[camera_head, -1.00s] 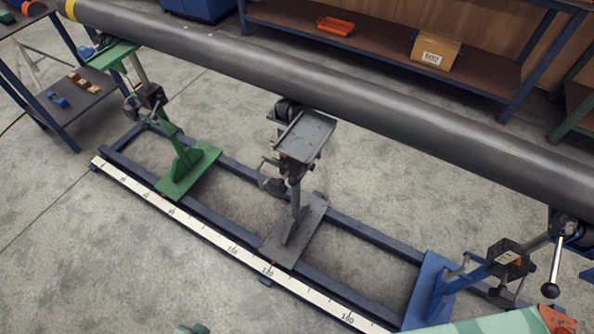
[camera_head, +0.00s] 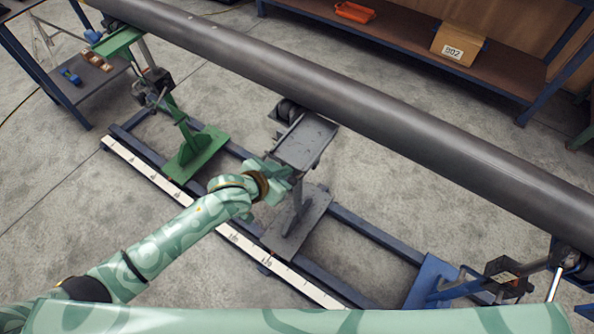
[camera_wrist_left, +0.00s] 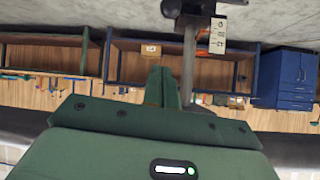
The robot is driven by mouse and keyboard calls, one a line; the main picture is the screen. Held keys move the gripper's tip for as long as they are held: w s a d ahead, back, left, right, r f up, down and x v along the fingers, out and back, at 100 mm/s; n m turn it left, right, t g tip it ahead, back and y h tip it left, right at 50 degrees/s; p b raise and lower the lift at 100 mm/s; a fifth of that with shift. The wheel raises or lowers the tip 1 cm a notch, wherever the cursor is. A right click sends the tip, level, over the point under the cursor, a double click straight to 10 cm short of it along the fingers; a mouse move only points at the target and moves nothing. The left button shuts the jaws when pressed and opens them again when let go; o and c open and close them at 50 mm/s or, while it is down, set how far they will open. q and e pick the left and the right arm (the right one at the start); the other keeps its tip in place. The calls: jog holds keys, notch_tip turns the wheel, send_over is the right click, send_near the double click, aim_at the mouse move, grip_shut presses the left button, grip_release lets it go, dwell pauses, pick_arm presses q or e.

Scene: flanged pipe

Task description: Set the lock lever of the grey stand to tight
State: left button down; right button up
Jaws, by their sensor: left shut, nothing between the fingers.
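The grey stand (camera_head: 305,143) stands mid-rail under the pipe, with a flat grey plate on top and a foot on the rail frame. My left gripper (camera_head: 282,176) is at its near left side, just below the plate, and covers the clamp area; I cannot make out the lock lever. In the left wrist view, which is upside down, the gripper's green fingers (camera_wrist_left: 161,86) are together and empty. Beside them are a grey post (camera_wrist_left: 188,65), a dark clamp block at the top edge and a white marked label (camera_wrist_left: 218,36). Whether the fingers touch the stand is unclear. My right gripper is not in view.
The long dark pipe (camera_head: 400,120) runs above the stands. A green stand (camera_head: 195,150) is on the left and a blue stand (camera_head: 430,280) on the right. A white scale (camera_head: 150,172) lines the rail's near side. A shelf with a box (camera_head: 458,45) is behind.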

aim_at(294, 178)
pick_arm(q)
jog(key=w+d+f+b, duration=0.1)
jog(key=f+b, duration=0.1)
jog(key=w+d+f+b, duration=0.1)
jog(key=w+f+b, duration=0.1)
jog(key=f, duration=0.1)
jog(key=w+d+f+b, duration=0.1)
jog(key=f+b, duration=0.1)
jog(key=shift+w+f, duration=0.3)
jog(key=shift+f, duration=0.1)
jog(key=shift+s+a+f, duration=0.15)
jog(key=shift+s+a, duration=0.1)
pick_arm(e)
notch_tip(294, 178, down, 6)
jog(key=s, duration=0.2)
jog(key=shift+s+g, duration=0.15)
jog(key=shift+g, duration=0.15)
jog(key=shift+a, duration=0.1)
pick_arm(q)
jog(key=shift+f, duration=0.1)
